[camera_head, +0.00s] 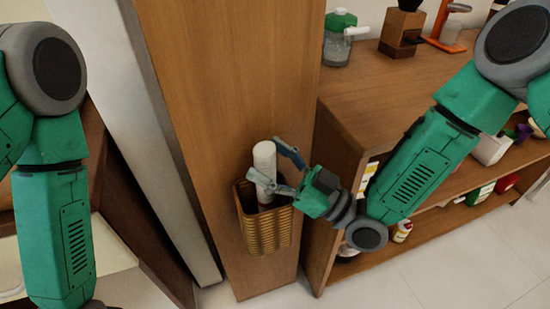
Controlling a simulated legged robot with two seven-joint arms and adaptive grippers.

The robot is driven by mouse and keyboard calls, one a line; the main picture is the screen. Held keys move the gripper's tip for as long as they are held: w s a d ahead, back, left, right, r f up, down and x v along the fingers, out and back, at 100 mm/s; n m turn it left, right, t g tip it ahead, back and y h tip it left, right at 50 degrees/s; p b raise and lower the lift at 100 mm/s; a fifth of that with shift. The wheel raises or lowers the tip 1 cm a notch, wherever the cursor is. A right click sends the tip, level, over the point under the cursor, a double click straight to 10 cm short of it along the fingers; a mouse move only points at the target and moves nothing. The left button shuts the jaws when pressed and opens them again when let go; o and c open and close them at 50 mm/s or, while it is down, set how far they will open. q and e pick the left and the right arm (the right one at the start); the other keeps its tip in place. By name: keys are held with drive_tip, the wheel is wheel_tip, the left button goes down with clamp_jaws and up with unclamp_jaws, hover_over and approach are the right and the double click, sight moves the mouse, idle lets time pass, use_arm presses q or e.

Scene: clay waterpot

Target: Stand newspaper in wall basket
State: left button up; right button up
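The newspaper is a white roll (264,160), standing nearly upright with its lower end inside the woven wall basket (267,234). Its top rises above the rim, and its bottom is hidden by the basket wall. The tan basket is on the front of a wooden panel. My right gripper (265,157) is at the roll from the right, its fingers spread wide. One finger is by the roll's upper right side, and the other crosses in front lower down. Whether either touches is unclear. My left arm is at the left edge, and its gripper is out of frame.
A wooden shelf unit (365,110) stands right of the panel, with a green-lidded jar (338,45) and a wooden block (401,32) on top. Bottles and boxes are on its lower shelves. Pale floor (450,265) is clear at the lower right.

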drive_tip(key=shift+s+a+f, duration=0.15)
drive_tip(key=shift+s+a, duration=0.25)
drive_tip(key=shift+s+d+f, duration=0.25)
drive_tip(key=shift+d+f, duration=0.15)
drive_tip(key=shift+d, duration=0.05)
drive_tip(key=w+d+v, duration=0.1)
drive_tip(key=v, duration=1)
drive_tip(key=shift+r, duration=0.25)
